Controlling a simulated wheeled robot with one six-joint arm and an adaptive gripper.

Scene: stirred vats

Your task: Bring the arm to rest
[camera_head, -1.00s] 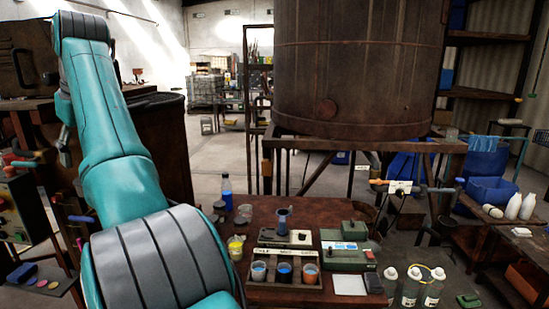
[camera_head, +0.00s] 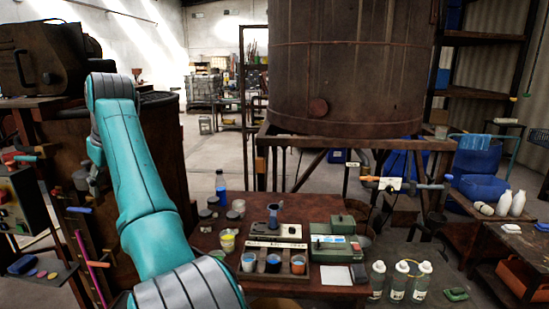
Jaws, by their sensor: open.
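My teal arm (camera_head: 150,200) with grey joint bands rises from the bottom of the view, leaning to the left. Its upper joint (camera_head: 112,88) is in front of the dark brown vat at the left. A small grey part of my arm (camera_head: 93,178) shows just left of the teal link, above the side rack. I cannot make out my gripper or its fingers; the arm itself hides what lies behind it. No held object shows.
A brown bench (camera_head: 335,287) at the lower middle bears a cup rack (camera_head: 273,276), a green device (camera_head: 335,250), jars and a blue bottle (camera_head: 220,187). White-capped bottles (camera_head: 400,282) stand to its right. A large rusty vat (camera_head: 350,75) stands behind. Open floor lies beyond.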

